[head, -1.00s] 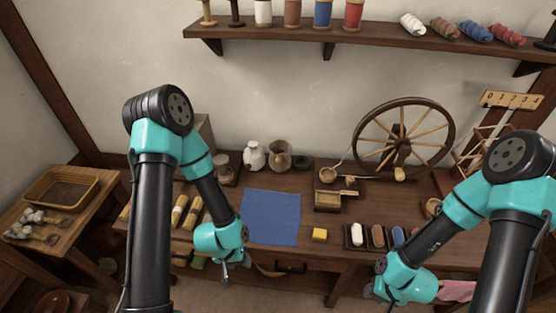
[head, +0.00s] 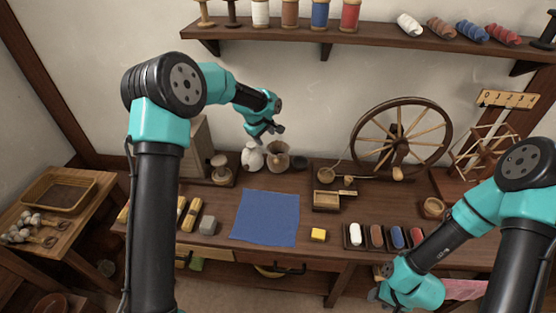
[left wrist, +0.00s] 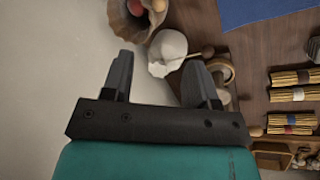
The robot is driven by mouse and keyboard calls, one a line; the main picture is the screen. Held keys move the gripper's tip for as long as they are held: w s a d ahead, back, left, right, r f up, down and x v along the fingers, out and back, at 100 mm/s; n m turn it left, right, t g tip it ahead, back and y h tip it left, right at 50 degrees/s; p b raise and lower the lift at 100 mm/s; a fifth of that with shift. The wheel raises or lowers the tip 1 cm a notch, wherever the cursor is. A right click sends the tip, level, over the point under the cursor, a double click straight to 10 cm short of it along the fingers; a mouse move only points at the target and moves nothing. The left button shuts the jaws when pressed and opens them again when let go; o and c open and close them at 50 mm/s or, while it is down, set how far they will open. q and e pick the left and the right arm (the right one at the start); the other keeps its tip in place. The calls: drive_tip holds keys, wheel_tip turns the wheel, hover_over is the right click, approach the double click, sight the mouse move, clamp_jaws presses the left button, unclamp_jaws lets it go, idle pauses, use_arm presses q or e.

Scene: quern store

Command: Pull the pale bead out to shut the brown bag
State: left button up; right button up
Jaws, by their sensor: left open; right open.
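The brown bag (head: 278,157) stands open at the back of the table, right of a white bag (head: 252,157). In the left wrist view the brown bag (left wrist: 128,24) is at the top, cut by the frame edge, with something reddish in its mouth. A small pale round thing (left wrist: 158,5) shows at its rim; I cannot tell if it is the bead. My left gripper (head: 268,130) is open and empty above the two bags; its fingers also show in the left wrist view (left wrist: 158,60). My right gripper (head: 377,292) is low at the table's front, partly hidden by its arm.
A blue cloth (head: 266,217) lies flat in front. A spinning wheel (head: 402,140) stands at the right. A shelf (head: 370,38) with spools runs above.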

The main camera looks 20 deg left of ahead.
sight(276, 159)
use_arm(q)
drive_tip(key=shift+w+r, duration=0.1)
drive_tip(key=shift+r, duration=0.1)
drive_tip(key=shift+f, duration=0.1)
drive_tip(key=x, duration=1.7)
drive_tip(key=shift+w+f, duration=0.1)
drive_tip(key=shift+f, duration=0.05)
clamp_jaws()
